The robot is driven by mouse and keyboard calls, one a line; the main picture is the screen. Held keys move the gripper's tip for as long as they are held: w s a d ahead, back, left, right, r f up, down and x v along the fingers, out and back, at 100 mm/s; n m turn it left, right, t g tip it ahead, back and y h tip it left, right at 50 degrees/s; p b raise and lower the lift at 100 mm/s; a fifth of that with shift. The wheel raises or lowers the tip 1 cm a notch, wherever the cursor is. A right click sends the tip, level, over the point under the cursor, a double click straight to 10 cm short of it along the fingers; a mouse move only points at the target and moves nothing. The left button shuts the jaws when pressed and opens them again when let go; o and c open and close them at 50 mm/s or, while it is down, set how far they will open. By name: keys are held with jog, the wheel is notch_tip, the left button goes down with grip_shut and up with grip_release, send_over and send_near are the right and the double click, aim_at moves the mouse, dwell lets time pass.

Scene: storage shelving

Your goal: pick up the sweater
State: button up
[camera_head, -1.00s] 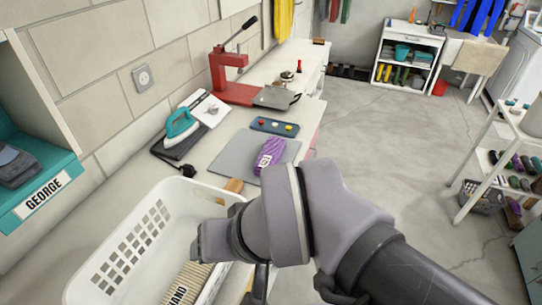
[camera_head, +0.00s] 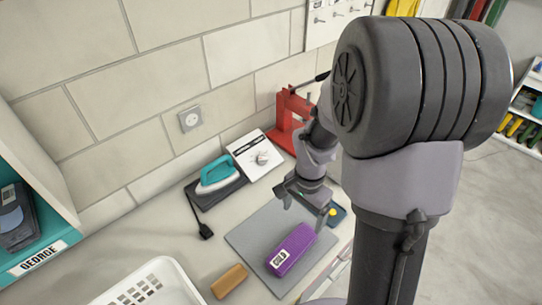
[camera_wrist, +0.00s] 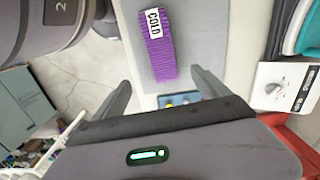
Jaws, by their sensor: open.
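The sweater (camera_head: 293,249) is a folded purple knit bundle with a white label that reads COLD. It lies on a grey mat (camera_head: 247,236) on the counter. In the wrist view the sweater (camera_wrist: 158,48) is at the top middle, label end away from my gripper. My gripper (camera_head: 303,207) is above the mat's far side, just behind the sweater in the head view. In the wrist view its two fingers are spread apart (camera_wrist: 160,82) with nothing between them, and the sweater lies beyond them, not touched.
A brown block (camera_head: 230,281) lies left of the sweater. A white basket (camera_head: 152,285) stands at the front left. A teal iron (camera_head: 216,174), a white device with a dial (camera_head: 257,152) and a red press (camera_head: 285,122) stand along the wall. A small tray (camera_head: 337,213) is beside my gripper.

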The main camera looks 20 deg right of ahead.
jog(key=b, duration=0.2)
send_near(293, 245)
jog(key=shift+s, duration=0.45)
jog(key=f, duration=0.2)
jog(key=f+b, duration=0.1)
jog(key=f, duration=0.2)
jog(key=shift+w+d+f, duration=0.2)
jog(key=shift+d+f, duration=0.05)
jog(key=shift+f, duration=0.05)
jog(key=shift+a+f, duration=0.15)
jog(key=shift+f, duration=0.2)
jog(key=f, duration=0.1)
jog(key=f+b, duration=0.1)
jog(key=f, duration=0.3)
jog(key=shift+w+a+b, duration=0.2)
jog(key=shift+w+b, duration=0.1)
jog(key=shift+b, duration=0.1)
jog(key=shift+s+r, duration=0.1)
jog(key=c, duration=1.7)
